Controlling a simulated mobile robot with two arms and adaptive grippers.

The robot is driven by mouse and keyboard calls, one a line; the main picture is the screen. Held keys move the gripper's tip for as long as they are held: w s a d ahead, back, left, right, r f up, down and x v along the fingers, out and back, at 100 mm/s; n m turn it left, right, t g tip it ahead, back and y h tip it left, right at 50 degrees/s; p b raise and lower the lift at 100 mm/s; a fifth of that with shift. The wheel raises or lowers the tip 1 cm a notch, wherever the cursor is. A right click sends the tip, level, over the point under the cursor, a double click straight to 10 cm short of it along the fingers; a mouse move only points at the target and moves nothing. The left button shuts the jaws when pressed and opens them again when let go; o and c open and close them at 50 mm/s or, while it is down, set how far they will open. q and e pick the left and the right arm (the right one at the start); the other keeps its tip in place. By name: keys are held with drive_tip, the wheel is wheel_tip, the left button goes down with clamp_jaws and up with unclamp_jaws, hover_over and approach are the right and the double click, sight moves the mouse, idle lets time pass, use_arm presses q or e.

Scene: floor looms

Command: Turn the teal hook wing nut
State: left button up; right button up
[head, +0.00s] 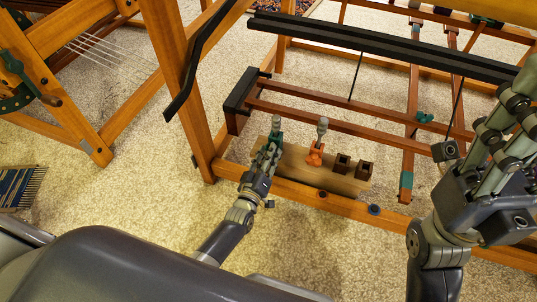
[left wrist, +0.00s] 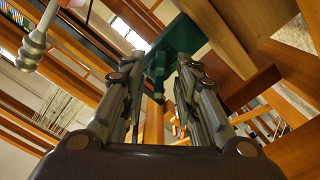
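The teal hook wing nut (left wrist: 157,72) shows in the left wrist view as a small dark teal piece below a larger teal block (left wrist: 185,40). It lies in the gap between my left fingers, near their tips; I cannot tell whether they touch it. In the head view the teal hook (head: 276,134), with a grey knob on top, stands at the left end of a wooden board, its lower part hidden by my left gripper (head: 266,158). That gripper is open. My right gripper (head: 506,125) is raised at the right edge, its tips partly cut off.
An orange hook (head: 315,153) with a grey post stands right of the teal one, then two dark square blocks (head: 353,167) on the board (head: 297,167). A teal fitting (head: 425,117) sits on a loom bar. Loom posts (head: 183,90) rise at left.

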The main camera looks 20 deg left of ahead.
use_arm(q)
drive_tip(key=s, duration=0.7)
drive_tip(key=shift+s, duration=0.25)
drive_tip(key=shift+a, duration=0.1)
idle(0.4)
